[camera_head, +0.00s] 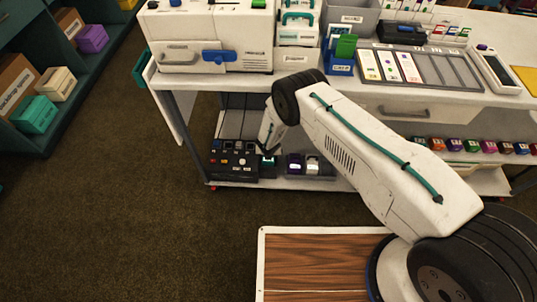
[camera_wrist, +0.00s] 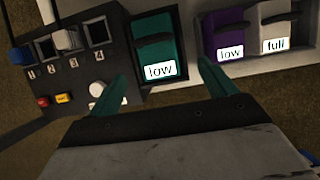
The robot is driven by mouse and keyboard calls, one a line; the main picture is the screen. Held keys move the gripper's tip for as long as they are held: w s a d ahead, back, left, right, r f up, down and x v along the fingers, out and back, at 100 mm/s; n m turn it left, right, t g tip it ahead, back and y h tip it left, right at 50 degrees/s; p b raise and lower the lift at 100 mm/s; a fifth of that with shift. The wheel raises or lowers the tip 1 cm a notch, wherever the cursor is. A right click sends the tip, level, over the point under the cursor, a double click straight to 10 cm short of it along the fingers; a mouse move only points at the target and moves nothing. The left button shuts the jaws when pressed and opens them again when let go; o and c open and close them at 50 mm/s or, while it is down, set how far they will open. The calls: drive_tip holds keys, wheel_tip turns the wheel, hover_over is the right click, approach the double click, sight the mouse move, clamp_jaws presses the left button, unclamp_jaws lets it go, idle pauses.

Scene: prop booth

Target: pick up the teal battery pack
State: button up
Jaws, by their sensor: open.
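The teal battery pack (camera_wrist: 155,48) has a dark handle and a label reading "low". In the head view the teal pack (camera_head: 268,161) shows small under the counter, partly hidden by my arm's end. My gripper (camera_wrist: 165,88) is open, its two teal fingers in front of the pack, one toward each side of it. Nothing is between the fingers. In the head view my gripper (camera_head: 266,147) reaches down to the shelf, its fingertips hard to make out.
The black panel box (camera_wrist: 70,70) with numbered slots and knobs stands close left of the teal pack. A purple pack (camera_wrist: 228,35) labelled "low" and a grey-white pack (camera_wrist: 275,30) labelled "full" stand to the right. The counter (camera_head: 430,95) overhangs the lower shelf (camera_head: 340,184).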

drive_tip(key=shift+w+a+x, duration=0.1)
drive_tip(key=shift+x, duration=1.7)
drive_tip(key=shift+w+a+x, duration=0.1)
drive_tip(key=shift+w+x, duration=0.05)
drive_tip(key=shift+x, duration=1.65)
drive_tip(key=shift+r, duration=0.1)
drive_tip(key=c, duration=1.6)
drive_tip(key=shift+a+r, duration=0.1)
